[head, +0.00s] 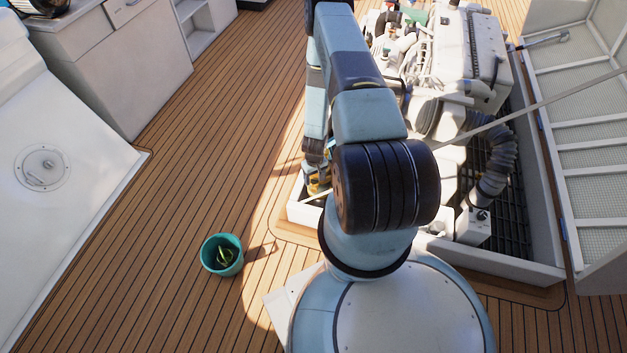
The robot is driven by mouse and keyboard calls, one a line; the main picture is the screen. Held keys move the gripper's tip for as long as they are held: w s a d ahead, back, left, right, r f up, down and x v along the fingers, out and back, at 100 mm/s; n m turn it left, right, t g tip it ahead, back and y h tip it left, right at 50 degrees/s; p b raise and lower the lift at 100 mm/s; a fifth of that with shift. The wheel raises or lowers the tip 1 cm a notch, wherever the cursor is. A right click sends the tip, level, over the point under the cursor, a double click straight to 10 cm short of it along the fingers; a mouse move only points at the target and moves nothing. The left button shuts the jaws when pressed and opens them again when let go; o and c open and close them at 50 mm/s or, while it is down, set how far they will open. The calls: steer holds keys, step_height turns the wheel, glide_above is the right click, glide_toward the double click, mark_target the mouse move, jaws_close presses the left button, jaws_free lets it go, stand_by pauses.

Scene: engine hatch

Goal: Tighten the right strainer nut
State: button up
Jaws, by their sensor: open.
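My gripper (317,178) is at the end of my blue arm, low at the left edge of the open engine hatch. Yellow and dark parts show around it, and they are too small to tell apart. My own arm covers much of that corner. I cannot make out the right strainer nut or the strainer in this view, and I cannot tell whether the gripper touches anything. The gripper is open.
The white engine (460,50) fills the hatch, with a ribbed grey hose (497,165) on its right. The raised hatch lid (590,130) and a thin diagonal bar bound the right side. A teal bucket (222,268) stands on the otherwise clear wooden deck (190,180).

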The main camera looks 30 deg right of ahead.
steer(key=shift+f, duration=1.05)
